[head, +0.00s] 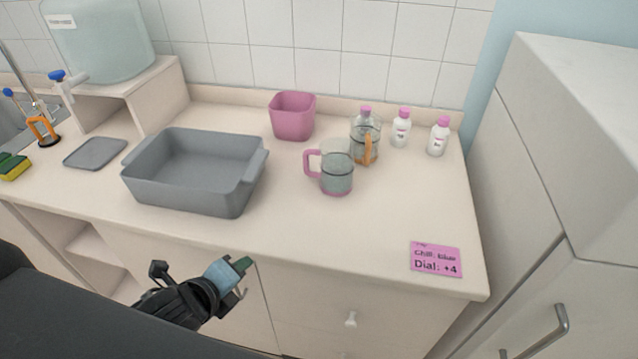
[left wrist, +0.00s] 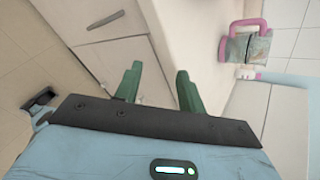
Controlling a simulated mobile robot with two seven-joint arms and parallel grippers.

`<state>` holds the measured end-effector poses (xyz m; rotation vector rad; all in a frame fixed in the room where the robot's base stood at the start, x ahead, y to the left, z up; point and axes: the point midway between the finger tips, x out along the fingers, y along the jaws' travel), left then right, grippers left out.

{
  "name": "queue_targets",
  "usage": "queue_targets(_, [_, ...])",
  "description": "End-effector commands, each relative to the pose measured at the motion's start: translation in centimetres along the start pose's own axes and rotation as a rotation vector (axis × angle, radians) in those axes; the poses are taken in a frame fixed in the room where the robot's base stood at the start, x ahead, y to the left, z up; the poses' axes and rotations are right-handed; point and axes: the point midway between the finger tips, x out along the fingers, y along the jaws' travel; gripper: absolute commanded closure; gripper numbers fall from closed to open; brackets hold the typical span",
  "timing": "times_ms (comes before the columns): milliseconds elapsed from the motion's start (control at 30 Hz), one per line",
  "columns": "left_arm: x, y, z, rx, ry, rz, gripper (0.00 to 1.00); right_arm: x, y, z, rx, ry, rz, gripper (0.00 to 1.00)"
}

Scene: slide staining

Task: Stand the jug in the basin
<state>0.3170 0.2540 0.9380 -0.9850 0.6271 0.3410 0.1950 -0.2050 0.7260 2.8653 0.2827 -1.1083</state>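A clear jug with a pink handle and pink base (head: 336,174) stands upright on the counter, its handle pointing left. It also shows sideways at the upper right of the left wrist view (left wrist: 246,47). A second clear jug with an orange handle (head: 359,146) stands just behind it to the right. The grey rectangular basin (head: 248,190) is on the counter to the left of the jugs and looks empty. My left gripper (head: 243,266) is in front of the counter's front edge, well apart from jugs and basin. In the left wrist view its green fingers (left wrist: 156,84) are apart with nothing between them.
A pink tub (head: 292,117) stands behind, near the wall. White pink-capped bottles (head: 401,130) stand at the back right. A pink note (head: 436,260) lies at the front right. A grey flat mat (head: 95,153) lies left. The counter's front middle is clear. A tall white cabinet (head: 570,150) bounds the right.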

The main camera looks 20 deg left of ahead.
Motion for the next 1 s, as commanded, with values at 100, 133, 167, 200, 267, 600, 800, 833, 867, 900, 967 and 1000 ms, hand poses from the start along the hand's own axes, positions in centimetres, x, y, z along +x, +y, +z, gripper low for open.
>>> queue_targets(100, [-0.4, 3.2, -2.2, -0.387, 0.024, 0.128, 0.6, 0.1, 0.0, -0.3, -0.001, 0.005, 0.001, 0.64])
queue_targets(133, [-0.6, 4.1, -2.7, -0.483, 0.024, 0.162, 0.6, 0.2, 0.1, -0.5, -0.001, 0.009, 0.001, 0.64])
queue_targets(167, [-0.7, 4.9, -3.2, -0.577, 0.021, 0.196, 0.6, 0.3, 0.1, -0.7, -0.002, 0.014, 0.002, 0.64])
queue_targets(200, [-1.0, 5.9, -4.0, -0.7, 0.015, 0.239, 0.6, 0.4, 0.2, -1.1, -0.003, 0.022, 0.003, 0.64])
queue_targets(267, [-1.3, 7.4, -5.1, -0.874, 0.0, 0.302, 0.6, 0.6, 0.3, -1.6, -0.004, 0.032, 0.004, 0.64])
queue_targets(600, [-2.0, 13.8, -11.0, -1.655, -0.133, 0.53, 0.6, 0.4, 0.3, -1.2, -0.003, 0.025, 0.004, 0.64])
queue_targets(800, [0.8, 16.1, -13.7, -1.916, -0.105, 0.447, 0.6, 0.4, 0.3, -1.1, -0.003, 0.021, 0.004, 0.64])
queue_targets(833, [1.2, 16.2, -14.0, -1.933, -0.091, 0.425, 0.6, 0.4, 0.3, -1.1, -0.003, 0.021, 0.004, 0.64])
queue_targets(867, [1.6, 16.4, -14.2, -1.946, -0.074, 0.401, 0.6, 0.4, 0.3, -1.0, -0.003, 0.021, 0.004, 0.64])
queue_targets(900, [2.1, 16.6, -14.5, -1.96, -0.051, 0.369, 0.6, 0.4, 0.3, -1.0, -0.004, 0.02, 0.004, 0.64])
queue_targets(967, [2.9, 16.9, -14.9, -1.976, -0.014, 0.317, 0.6, 0.4, 0.3, -1.0, -0.004, 0.02, 0.004, 0.64])
queue_targets(1000, [3.2, 17.0, -15.1, -1.983, 0.01, 0.283, 0.6, 0.4, 0.3, -1.0, -0.004, 0.02, 0.004, 0.64])
